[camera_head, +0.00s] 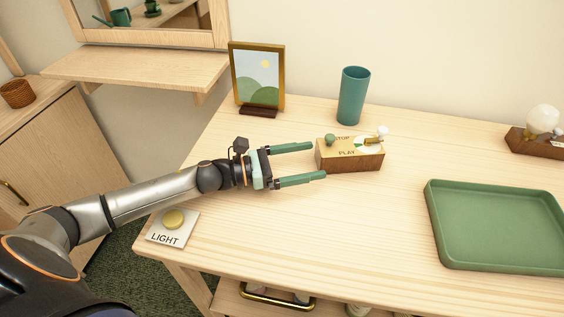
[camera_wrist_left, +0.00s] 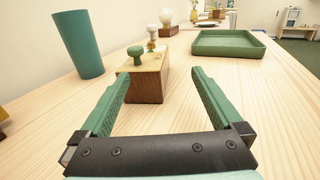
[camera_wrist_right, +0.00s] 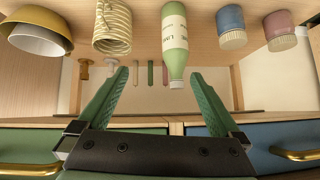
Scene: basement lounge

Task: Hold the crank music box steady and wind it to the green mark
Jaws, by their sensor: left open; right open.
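The music box (camera_head: 348,160) is a small wooden block with a pale top lettered PLAY and another partly hidden word. It stands on the table. It has a green knob (camera_head: 330,139) at its left and a crank with a white knob (camera_head: 382,131) at its right. My left gripper (camera_head: 318,160) is open, its fingertips at the box's left end. In the left wrist view the box (camera_wrist_left: 146,84) stands between and just beyond the fingertips; contact cannot be told. My right gripper (camera_wrist_right: 159,73) is open and empty, away from the box.
A teal cup (camera_head: 353,96) and a framed picture (camera_head: 258,78) stand behind the box. A green tray (camera_head: 436,232) lies at the right. A LIGHT button (camera_head: 173,219) is at the front left.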

